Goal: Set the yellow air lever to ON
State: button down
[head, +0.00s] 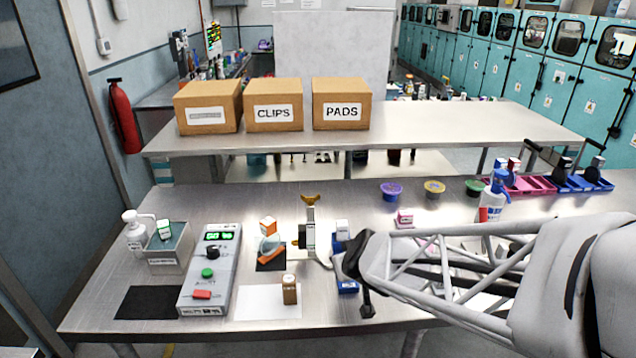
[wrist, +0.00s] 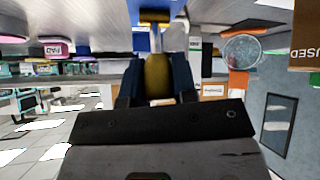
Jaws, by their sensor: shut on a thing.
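In the wrist view, a dull yellow, rounded handle (wrist: 157,76) sits between the two dark fingers of my gripper (wrist: 156,88). It looks like the yellow air lever, and my gripper is shut on it. A gold crosspiece (wrist: 155,17) shows just beyond it, against a blue part. In the head view, my gripper (head: 354,256) is right of a slim upright stand (head: 309,236) with a gold-yellow piece (head: 310,199) on top. My gripper hides whatever is between its fingers there. I cannot read any ON or OFF mark.
A grey control box (head: 211,268) with a green display stands to the left. A small brown bottle (head: 289,290) is in front, on a white sheet. A blue-and-white bottle (head: 494,197) and several coloured cups stand behind my arm. The back bench carries cartons (head: 341,104).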

jog(key=shift+s, duration=0.15)
dwell(0.8)
jog(key=c, duration=0.9)
grip_release()
jog(key=v, duration=0.7)
jog(key=shift+s, duration=0.4)
jog(key=shift+r, duration=0.1)
